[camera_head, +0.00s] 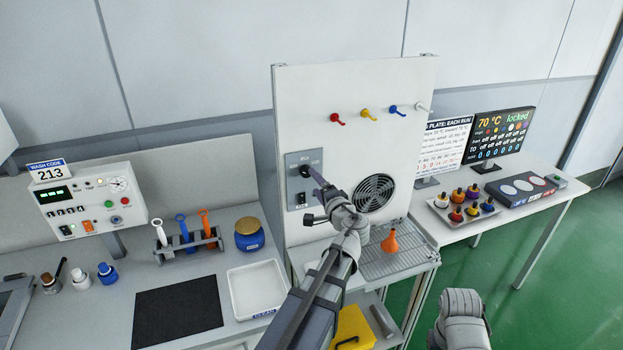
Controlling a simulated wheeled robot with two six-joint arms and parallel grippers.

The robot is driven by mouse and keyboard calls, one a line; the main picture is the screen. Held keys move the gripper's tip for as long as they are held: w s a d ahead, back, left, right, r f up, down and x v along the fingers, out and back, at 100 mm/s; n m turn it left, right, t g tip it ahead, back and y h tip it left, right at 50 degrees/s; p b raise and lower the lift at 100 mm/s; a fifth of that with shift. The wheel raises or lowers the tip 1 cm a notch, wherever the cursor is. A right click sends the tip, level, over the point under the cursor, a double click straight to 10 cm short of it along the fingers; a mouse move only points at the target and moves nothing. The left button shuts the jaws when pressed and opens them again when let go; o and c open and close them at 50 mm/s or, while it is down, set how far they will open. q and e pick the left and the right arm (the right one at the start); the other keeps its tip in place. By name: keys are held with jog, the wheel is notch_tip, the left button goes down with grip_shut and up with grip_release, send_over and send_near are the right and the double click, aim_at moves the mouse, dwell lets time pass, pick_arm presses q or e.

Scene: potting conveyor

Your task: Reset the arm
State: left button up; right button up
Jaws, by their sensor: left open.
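My left arm reaches up from the bottom middle to the white upright panel (295,110). Its gripper (313,182) is open in front of the grey switch plate (291,165), with a fingertip close to the black knob (305,171). I cannot tell whether the finger touches the knob. Part of my right arm (462,318) shows at the bottom right; its gripper is out of view.
A white tray (257,289) and black mat (178,311) lie left. Small bottles (472,191) stand on the right table.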

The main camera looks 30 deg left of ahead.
pick_arm(q)
jog(key=shift+v, duration=1)
jog(key=s+d+f+n+g+h, duration=0.25)
jog(key=s+d+f+h, duration=0.2)
jog(key=d+f, duration=0.35)
jog(key=s+d+f+n+g+h, duration=0.1)
jog(key=s+d+f+g+h, duration=0.25)
jog(key=s+d+f, duration=0.4)
jog(key=s+d+f+m+g+h, duration=0.1)
jog(key=s+d+f+g+h, duration=0.1)
jog(key=s+d, duration=0.3)
jog(key=s+d+f+g+h, duration=0.2)
jog(key=s+d, duration=0.3)
jog(key=d, duration=0.5)
jog(key=shift+f+m+g, duration=0.3)
jog(key=shift+m, duration=0.05)
jog(key=shift+s, duration=0.15)
